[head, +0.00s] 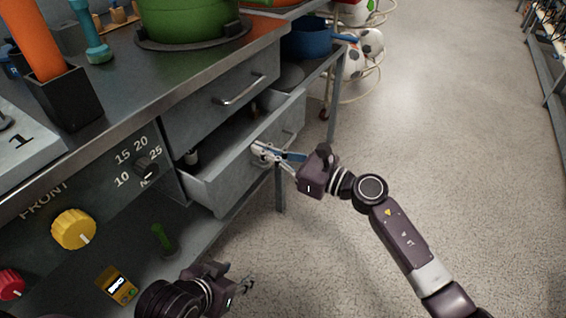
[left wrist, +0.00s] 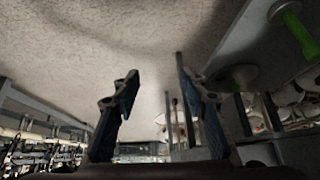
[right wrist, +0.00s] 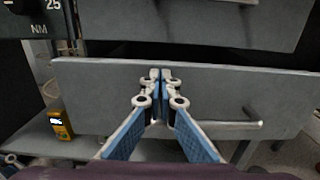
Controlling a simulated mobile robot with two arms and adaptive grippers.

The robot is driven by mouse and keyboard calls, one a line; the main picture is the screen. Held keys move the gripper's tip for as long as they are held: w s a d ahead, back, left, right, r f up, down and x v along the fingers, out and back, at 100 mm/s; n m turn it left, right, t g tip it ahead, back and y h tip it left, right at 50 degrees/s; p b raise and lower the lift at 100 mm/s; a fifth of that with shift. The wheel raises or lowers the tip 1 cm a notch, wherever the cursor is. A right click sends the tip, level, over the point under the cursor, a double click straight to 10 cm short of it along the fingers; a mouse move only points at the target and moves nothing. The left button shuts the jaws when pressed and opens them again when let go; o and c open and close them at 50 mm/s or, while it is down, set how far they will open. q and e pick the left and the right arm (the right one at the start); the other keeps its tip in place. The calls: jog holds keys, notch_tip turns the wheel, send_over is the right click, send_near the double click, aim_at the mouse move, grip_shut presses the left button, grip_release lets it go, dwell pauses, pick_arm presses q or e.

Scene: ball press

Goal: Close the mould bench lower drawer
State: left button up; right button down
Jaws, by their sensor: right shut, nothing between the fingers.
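The lower drawer (head: 235,172) of the mould bench is grey and stands pulled out, with its inside showing behind the front panel. Its front (right wrist: 100,95) fills the middle of the right wrist view, with a bar handle (right wrist: 230,124) right of the fingers. My right gripper (head: 262,152) is shut and empty. Its fingertips (right wrist: 160,74) are at the drawer front near the top edge; whether they touch, I cannot tell. My left gripper (head: 246,284) is low beside the bench, away from the drawer. Its fingers stand apart and empty in the left wrist view (left wrist: 158,85).
The upper drawer (head: 205,115), with its bar handle (head: 240,90), sits above the lower one. A lower shelf (head: 80,268) holds a green-handled item (head: 162,238) and a yellow box (head: 117,284). The floor (head: 430,130) to the right is clear.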

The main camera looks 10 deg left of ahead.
aim_at(244, 143)
jog(key=b+x, duration=0.2)
jog(key=x, duration=0.3)
jog(key=shift+w+a+f, duration=0.1)
jog(key=shift+a, duration=0.15)
pick_arm(q)
jog(key=w+d+r+t+h+b, duration=0.1)
jog(key=w+d+r+t, duration=0.2)
jog(key=r, duration=0.6)
jog(key=w+d+r+t+h, duration=0.2)
jog(key=w+r+t, duration=0.5)
jog(key=w+r, duration=0.1)
jog(key=shift+w+d+r+m+t+b, duration=0.2)
jog(key=shift+d+r+m+t+b, duration=0.15)
jog(key=shift+r, duration=0.35)
pick_arm(e)
jog(key=x, duration=0.3)
jog(key=shift+w+a+r, duration=0.1)
jog(key=shift+a+r, duration=0.1)
jog(key=shift+a, duration=0.2)
jog(key=shift+r, duration=0.1)
